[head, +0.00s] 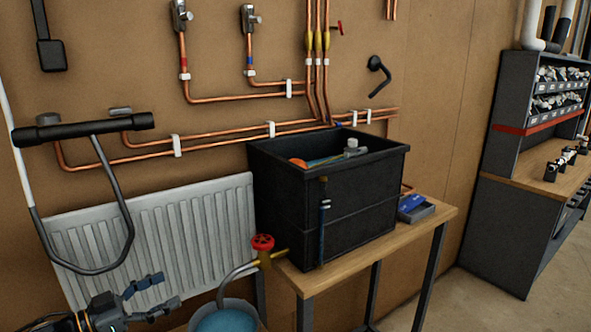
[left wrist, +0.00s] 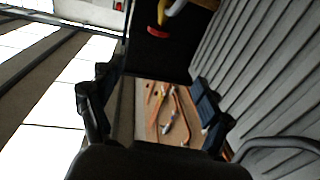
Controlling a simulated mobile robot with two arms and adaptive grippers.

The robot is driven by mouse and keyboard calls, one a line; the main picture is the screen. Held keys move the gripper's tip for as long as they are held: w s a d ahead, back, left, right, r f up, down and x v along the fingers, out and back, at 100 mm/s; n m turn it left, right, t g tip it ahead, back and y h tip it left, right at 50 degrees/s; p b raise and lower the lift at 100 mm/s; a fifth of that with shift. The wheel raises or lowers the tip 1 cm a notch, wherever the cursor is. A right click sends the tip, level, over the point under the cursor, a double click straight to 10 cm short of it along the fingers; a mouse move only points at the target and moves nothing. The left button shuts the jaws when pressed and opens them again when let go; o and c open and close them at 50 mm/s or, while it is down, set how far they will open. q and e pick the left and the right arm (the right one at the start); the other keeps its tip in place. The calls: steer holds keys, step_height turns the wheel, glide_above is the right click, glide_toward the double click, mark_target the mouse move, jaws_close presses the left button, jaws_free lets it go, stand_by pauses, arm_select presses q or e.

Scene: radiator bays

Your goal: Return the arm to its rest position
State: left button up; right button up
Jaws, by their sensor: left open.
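My left gripper (head: 160,296) is low at the left of the head view, in front of the white radiator's lower edge. Its two dark blue-grey fingers point right and stand apart, with nothing between them. In the left wrist view the fingers of my left gripper (left wrist: 155,105) frame the picture on both sides, spread wide. Beyond the gap lies a brown surface with copper-coloured parts, not touching the fingers. My left arm is mostly cut off by the lower left corner of the head view. My right gripper is not in view.
The radiator (head: 165,235) hangs close behind the gripper. A red-handled valve (head: 262,242) and a container of blue liquid (head: 226,320) are to its right. A black bin (head: 345,205) stands on a wooden table (head: 435,212). Copper pipes (head: 220,142) run along the wall. Open floor (head: 480,305) shows at right.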

arm_select(q)
steer(key=s+d+f+n+y, duration=0.1)
steer(key=s+d+f+y, duration=0.2)
steer(key=d, duration=0.4)
steer(key=s+d+f+g, duration=0.1)
steer(key=s+d+f, duration=0.3)
steer(key=d+f, duration=0.3)
steer(key=s+d+f+n+y, duration=0.1)
steer(key=s+d+f+y, duration=0.15)
steer(key=d, duration=0.55)
steer(key=s+a+f+n+g+y, duration=0.35)
steer(key=s+a, duration=0.35)
steer(key=s, duration=0.5)
steer(key=s+a+f+n+g+y, duration=0.2)
steer(key=s+a+f+g+y, duration=0.4)
steer(key=s, duration=0.5)
steer(key=s+a+f+h+b, duration=0.1)
steer(key=s+f+b, duration=0.15)
steer(key=f, duration=1.45)
steer(key=s+f+h+b, duration=0.1)
steer(key=s+f+b, duration=0.15)
steer(key=f, duration=1.35)
steer(key=s+a+f+b, duration=0.3)
steer(key=s+f, duration=1.1)
steer(key=f, duration=0.3)
steer(key=shift+s+f+b, duration=0.15)
steer(key=shift+s+b, duration=0.2)
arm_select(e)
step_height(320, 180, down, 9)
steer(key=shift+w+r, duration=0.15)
